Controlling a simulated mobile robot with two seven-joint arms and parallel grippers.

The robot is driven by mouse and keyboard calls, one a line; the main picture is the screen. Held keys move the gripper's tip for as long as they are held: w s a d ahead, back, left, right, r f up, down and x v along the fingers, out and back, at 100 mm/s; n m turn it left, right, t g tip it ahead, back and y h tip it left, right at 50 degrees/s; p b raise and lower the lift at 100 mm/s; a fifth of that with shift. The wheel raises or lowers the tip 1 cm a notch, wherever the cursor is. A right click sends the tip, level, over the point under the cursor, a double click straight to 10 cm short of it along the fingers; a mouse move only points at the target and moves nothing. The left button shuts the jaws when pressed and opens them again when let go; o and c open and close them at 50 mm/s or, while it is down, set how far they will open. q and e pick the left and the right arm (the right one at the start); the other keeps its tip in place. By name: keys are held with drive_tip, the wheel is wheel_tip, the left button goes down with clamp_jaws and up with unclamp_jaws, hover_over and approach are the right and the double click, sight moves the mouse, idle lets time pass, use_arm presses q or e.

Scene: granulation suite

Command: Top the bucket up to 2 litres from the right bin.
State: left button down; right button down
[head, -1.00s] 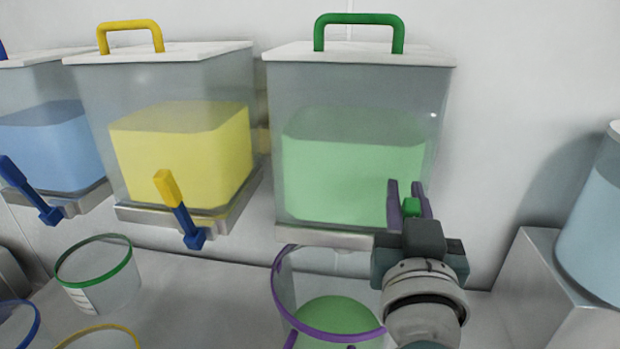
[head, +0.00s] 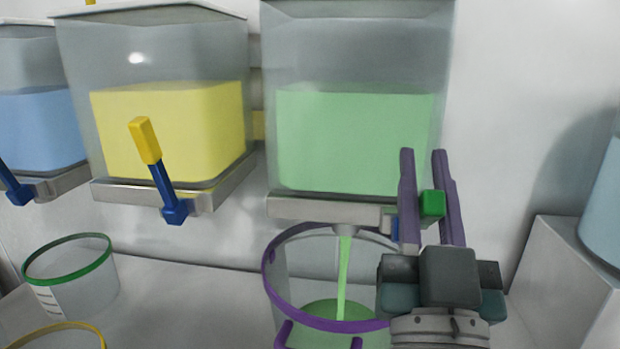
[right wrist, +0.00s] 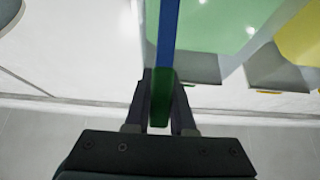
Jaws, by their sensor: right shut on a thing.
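The right bin (head: 355,130) is a clear box holding green contents, on a metal ledge at the wall. My right gripper (head: 424,185) is shut on its green-tipped lever handle (head: 432,203). In the right wrist view the green grip (right wrist: 161,95) sits between the fingers, on a blue lever bar. A green stream (head: 344,275) falls from the bin's spout into the clear bucket with a purple rim (head: 268,262). Green contents lie in the bucket, partly hidden by the rim and my arm. I cannot read its level marks. My left gripper is not in view.
The yellow bin (head: 170,130) with its yellow-tipped lever and a blue bin (head: 40,125) hang to the left. A green-rimmed bucket (head: 75,275) and a yellow-rimmed bucket (head: 60,335) stand lower left. A grey block (head: 565,270) is at right.

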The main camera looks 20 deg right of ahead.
drive_tip(key=c, duration=0.8)
unclamp_jaws()
drive_tip(key=shift+o, duration=0.2)
drive_tip(key=b+v, duration=0.3)
drive_tip(key=v, duration=0.6)
drive_tip(key=shift+f, duration=0.25)
drive_tip(key=shift+s+a+f, duration=0.1)
drive_tip(key=shift+s+a, duration=0.1)
drive_tip(key=shift+s, duration=0.05)
